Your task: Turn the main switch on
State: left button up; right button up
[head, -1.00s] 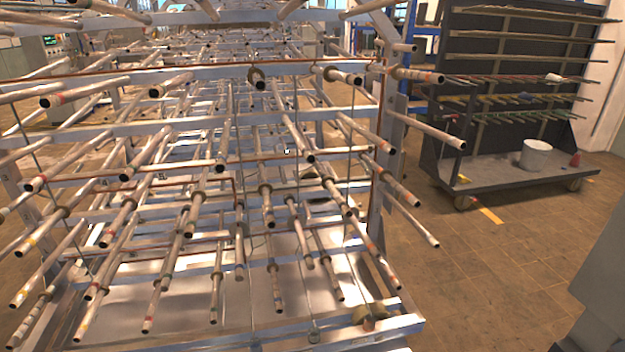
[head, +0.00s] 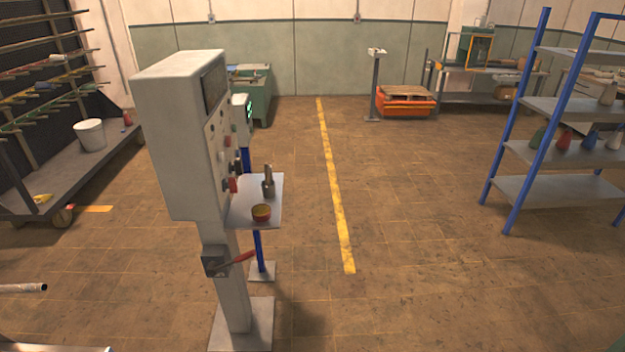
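A grey control cabinet (head: 165,140) stands on a post left of the middle, seen from its side at an angle. Its narrow panel face (head: 216,140) carries a dark screen, several small knobs and buttons, and a red part (head: 232,185) low down. A small dark box (head: 214,262) on the post has a red-handled lever (head: 240,257) pointing right and slightly up. I cannot tell which of these is the main switch, nor its setting.
A small metal shelf (head: 245,212) juts from the cabinet, holding a yellow-brown cup (head: 261,212) and a metal tool (head: 268,183). A blue-post shelf unit (head: 560,188) stands right. A cart with a white bucket (head: 90,135) is left. The floor around the yellow line (head: 335,190) is clear.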

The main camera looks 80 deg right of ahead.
aim_at(232, 185)
jog(key=z, duration=1.95)
jog(key=i+l, duration=0.2)
jog(key=l, duration=0.1)
